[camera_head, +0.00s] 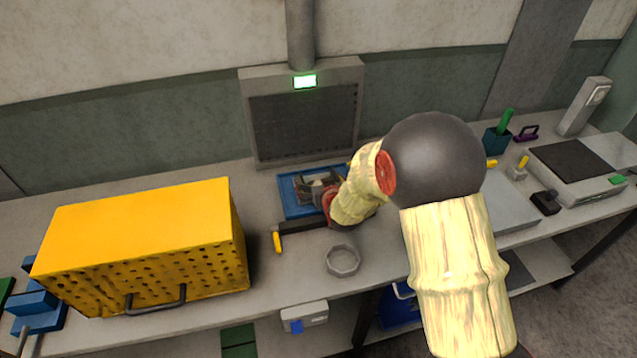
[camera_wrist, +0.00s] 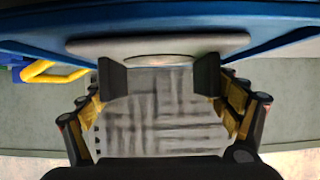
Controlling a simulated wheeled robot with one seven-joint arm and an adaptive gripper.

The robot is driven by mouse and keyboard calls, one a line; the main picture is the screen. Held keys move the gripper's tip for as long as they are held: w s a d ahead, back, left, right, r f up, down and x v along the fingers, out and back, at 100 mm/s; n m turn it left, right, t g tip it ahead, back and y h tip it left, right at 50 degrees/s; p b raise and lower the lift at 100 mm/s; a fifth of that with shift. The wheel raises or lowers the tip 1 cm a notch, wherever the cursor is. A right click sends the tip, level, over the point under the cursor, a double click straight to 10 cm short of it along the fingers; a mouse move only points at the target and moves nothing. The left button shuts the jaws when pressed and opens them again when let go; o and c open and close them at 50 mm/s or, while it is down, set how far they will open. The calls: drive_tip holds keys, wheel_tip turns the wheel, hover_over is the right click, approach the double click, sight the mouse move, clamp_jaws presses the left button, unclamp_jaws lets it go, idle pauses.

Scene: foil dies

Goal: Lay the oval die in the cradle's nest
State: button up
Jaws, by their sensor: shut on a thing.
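In the wrist view my gripper (camera_wrist: 160,74) has its two dark pads against the sides of the oval die (camera_wrist: 158,61), whose brownish oval end shows between them. A grey hatched surface fills the space between the fingers below it; I cannot tell whether it belongs to the die. A pale, round-ended plate, apparently the cradle (camera_wrist: 85,46), lies just beyond the fingertips. In the head view the cradle is partly hidden in a blue tray (camera_head: 291,202), with my gripper at the tray's right side. The nest and any contact with it are not clear.
A dark tool with a yellow end (camera_head: 277,242) and a grey ring (camera_head: 343,261) lie in front of the tray. A large yellow perforated box (camera_head: 140,240) stands left. A grey panel with a green display (camera_head: 305,82) stands behind.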

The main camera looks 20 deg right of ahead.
drive_tip(key=shift+r, duration=0.1)
drive_tip(key=o, duration=1.3)
drive_tip(key=shift+f, duration=0.2)
drive_tip(key=shift+o, duration=0.2)
drive_tip(key=shift+r, duration=0.1)
